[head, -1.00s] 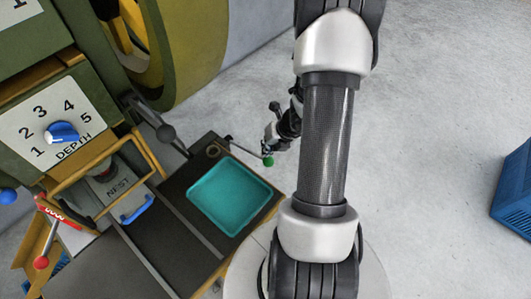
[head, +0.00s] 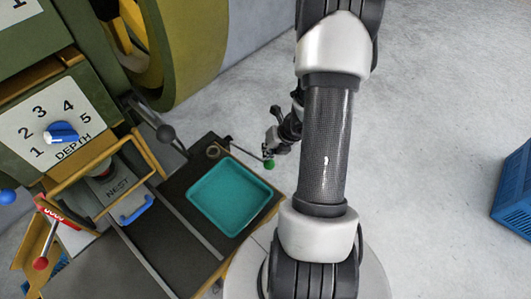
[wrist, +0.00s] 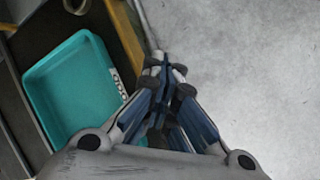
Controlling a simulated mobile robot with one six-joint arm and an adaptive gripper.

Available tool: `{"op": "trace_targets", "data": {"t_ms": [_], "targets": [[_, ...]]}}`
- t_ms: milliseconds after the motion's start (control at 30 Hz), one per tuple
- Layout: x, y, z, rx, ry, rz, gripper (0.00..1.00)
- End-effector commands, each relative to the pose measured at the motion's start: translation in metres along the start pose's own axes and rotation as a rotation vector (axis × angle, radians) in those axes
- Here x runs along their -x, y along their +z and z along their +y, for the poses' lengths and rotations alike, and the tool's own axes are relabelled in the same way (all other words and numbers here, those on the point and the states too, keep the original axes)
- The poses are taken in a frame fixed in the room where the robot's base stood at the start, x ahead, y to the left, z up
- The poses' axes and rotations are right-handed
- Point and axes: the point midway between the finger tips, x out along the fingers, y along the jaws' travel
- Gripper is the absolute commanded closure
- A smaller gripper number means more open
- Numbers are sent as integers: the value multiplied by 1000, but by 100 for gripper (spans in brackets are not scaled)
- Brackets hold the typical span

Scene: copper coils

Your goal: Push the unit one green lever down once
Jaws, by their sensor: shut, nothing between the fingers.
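The green lever is a thin rod ending in a green ball knob (head: 269,164), at the right side of the dark machine table in the head view. My gripper (head: 268,150) is shut and empty, right at the knob end of the lever, just above the knob in the picture. I cannot tell whether they touch. In the wrist view, my gripper's closed fingers (wrist: 166,68) point at the lever's rod (wrist: 146,24), which runs behind the fingertips. The green knob is hidden there by the fingers.
An empty teal tray (head: 228,198) lies on the table beside the lever. A blue dial (head: 62,132), a red-knobbed lever (head: 41,264) and a blue handle (head: 138,211) are to the left. A blue crate (head: 514,196) stands on open floor at right.

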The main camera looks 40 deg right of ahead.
Motion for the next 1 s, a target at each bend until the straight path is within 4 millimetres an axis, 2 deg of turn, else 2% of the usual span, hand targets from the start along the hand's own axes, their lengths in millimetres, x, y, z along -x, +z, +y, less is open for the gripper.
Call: {"op": "trace_targets", "data": {"t_ms": [1000], "targets": [[-9,-8,-7,-2,-1,3,100]]}}
